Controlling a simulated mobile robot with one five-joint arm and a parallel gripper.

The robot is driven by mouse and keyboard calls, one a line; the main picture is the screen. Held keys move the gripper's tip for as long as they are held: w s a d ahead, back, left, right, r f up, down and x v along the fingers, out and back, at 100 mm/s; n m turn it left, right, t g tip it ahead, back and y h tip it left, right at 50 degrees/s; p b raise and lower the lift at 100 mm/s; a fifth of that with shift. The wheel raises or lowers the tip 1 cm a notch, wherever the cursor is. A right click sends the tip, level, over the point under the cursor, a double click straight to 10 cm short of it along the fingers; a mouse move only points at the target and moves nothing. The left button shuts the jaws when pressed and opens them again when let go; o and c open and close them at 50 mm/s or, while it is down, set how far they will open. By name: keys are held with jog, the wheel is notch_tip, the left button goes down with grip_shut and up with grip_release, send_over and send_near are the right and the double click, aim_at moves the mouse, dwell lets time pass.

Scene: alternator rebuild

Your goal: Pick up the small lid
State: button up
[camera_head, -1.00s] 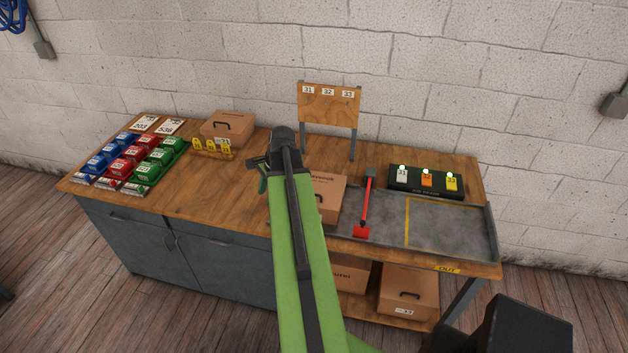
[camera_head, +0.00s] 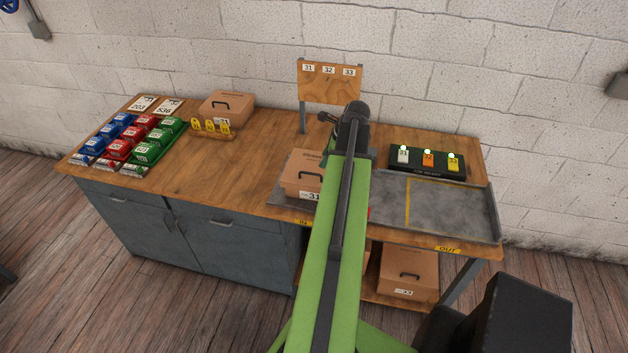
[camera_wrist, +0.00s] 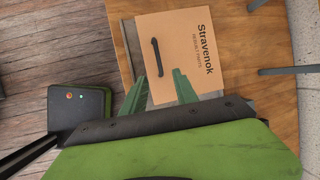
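A cardboard box marked 31 (camera_head: 307,174) stands at the left end of the grey metal tray, partly hidden by my arm. Its flat tan lid with a dark bar handle also shows in the wrist view (camera_wrist: 180,50), printed "Stravenok". It appears closed. In the head view my arm reaches over the tray, right of the box; the fingers are hard to see there.
Another handled box (camera_head: 227,107) stands at the back left beside yellow tags (camera_head: 211,127). Blue, red and green bins (camera_head: 132,138) fill the left end. A signboard (camera_head: 330,82) and switch panel (camera_head: 428,160) stand behind the tray (camera_head: 455,208). A box (camera_head: 409,273) sits below.

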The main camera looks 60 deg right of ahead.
jog(key=b, duration=0.3)
send_over(317, 175)
jog(key=s, duration=0.2)
notch_tip(317, 175, down, 4)
jog(key=shift+a+f, duration=0.1)
jog(key=shift+f, duration=0.2)
jog(key=b+x, duration=0.5)
jog(key=shift+s+f, duration=0.15)
jog(key=shift+f, duration=0.05)
jog(key=shift+a+r, duration=0.1)
jog(key=shift+r, duration=0.05)
grip_shut()
